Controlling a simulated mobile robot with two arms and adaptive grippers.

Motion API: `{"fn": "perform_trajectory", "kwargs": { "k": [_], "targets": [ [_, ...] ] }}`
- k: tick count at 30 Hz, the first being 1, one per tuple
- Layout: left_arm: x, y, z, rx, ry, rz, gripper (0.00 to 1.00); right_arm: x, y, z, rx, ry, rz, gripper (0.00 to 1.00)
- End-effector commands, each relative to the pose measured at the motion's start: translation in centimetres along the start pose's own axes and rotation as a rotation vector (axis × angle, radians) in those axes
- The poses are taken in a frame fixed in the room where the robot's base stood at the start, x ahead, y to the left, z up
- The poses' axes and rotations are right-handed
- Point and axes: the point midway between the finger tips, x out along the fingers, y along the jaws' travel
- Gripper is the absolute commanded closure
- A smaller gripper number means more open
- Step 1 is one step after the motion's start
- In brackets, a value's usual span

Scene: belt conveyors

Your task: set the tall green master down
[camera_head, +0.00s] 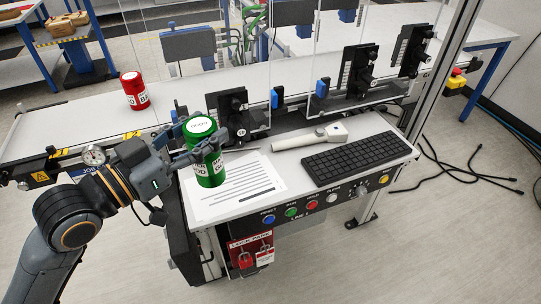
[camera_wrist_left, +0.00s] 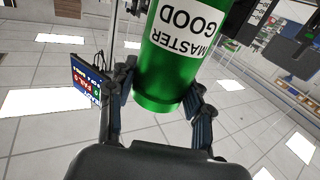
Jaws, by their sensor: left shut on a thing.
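The tall green master (camera_head: 209,170) is a green can with a white lid label and a white side label. My left gripper (camera_head: 193,146) is shut around it, with fingers on both sides. The can is over the white printed sheet (camera_head: 238,191) on the control desk; I cannot tell whether its base touches the sheet. In the left wrist view the green master (camera_wrist_left: 165,78) fills the upper middle between the fingers (camera_wrist_left: 162,104), its label reading "MASTER GOOD", somewhat tilted in the picture. My right gripper is not in view.
A red can (camera_head: 134,91) stands on the conveyor belt (camera_head: 75,118) at the left. A handheld scanner (camera_head: 311,137) and a black keyboard (camera_head: 360,158) lie on the desk right of the sheet. Black fixtures (camera_head: 238,112) stand behind it. Buttons (camera_head: 312,205) line the desk's front.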

Motion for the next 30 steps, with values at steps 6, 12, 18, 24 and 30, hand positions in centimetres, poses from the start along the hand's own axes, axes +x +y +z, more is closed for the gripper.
{"fn": "perform_trajectory", "kwargs": {
  "k": [6, 12, 18, 24, 30],
  "targets": [
    [5.4, 0.8, 2.0, -0.008, 0.004, 0.002, 1.00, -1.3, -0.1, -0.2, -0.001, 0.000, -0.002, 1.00],
    [8.8, 1.3, 5.7, -0.004, 0.000, 0.000, 1.00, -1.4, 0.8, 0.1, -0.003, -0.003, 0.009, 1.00],
    [10.3, 1.5, 7.5, -0.001, 0.002, 0.000, 1.00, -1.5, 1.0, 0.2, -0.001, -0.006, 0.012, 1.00],
    [11.3, 1.7, 9.5, -0.003, -0.002, 0.000, 1.00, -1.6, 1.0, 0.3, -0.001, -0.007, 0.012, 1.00],
    [11.2, 1.6, 11.7, -0.001, 0.001, -0.001, 1.00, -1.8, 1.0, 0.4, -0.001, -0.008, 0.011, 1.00]
  ]
}}
